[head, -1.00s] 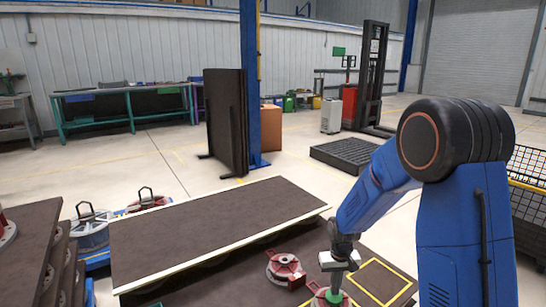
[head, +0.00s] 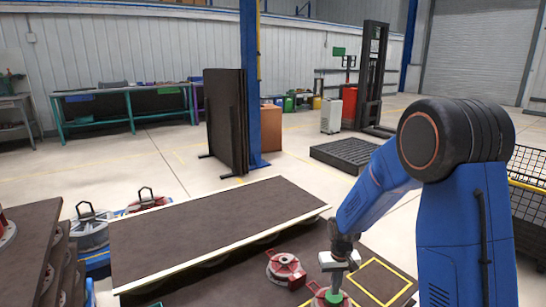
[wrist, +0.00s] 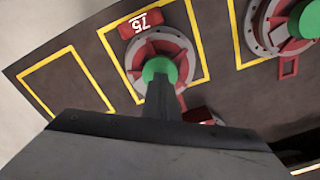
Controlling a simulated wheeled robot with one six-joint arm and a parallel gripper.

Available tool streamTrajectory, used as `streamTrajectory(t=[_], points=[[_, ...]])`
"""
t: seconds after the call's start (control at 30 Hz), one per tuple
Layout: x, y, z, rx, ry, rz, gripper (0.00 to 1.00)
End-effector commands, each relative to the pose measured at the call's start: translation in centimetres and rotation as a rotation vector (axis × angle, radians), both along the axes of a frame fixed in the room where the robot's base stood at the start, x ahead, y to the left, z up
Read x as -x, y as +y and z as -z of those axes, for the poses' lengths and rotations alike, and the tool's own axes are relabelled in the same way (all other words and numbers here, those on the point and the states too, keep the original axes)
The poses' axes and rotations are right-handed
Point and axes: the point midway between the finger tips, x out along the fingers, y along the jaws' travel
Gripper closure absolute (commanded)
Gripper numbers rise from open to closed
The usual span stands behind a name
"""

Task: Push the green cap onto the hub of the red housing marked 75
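The red housing (wrist: 176,52) has a grey ring and sits inside a yellow outline, with a red tag (wrist: 140,22) reading 75 beside it. The green cap (wrist: 156,69) is over the housing's centre, at the end of my gripper (wrist: 162,84). Whether the cap is fully seated cannot be told. In the head view my gripper (head: 337,277) points down, with the green cap (head: 333,297) right under it over the red housing (head: 318,299), cut by the lower edge. One dark finger shows in the wrist view; the finger gap is hidden.
Another red housing (head: 286,268) stands to the left in the head view. In the wrist view, a second housing with a green cap (wrist: 310,20) is at the upper right. A long dark panel (head: 215,225) lies at left.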

Motion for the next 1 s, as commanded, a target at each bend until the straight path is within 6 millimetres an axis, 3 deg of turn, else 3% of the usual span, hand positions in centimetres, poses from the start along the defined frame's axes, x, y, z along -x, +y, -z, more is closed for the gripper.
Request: streamTrajectory(t=[1.0], points=[[0.0,0.0,1.2,0.0,0.0,0.0,1.0]])
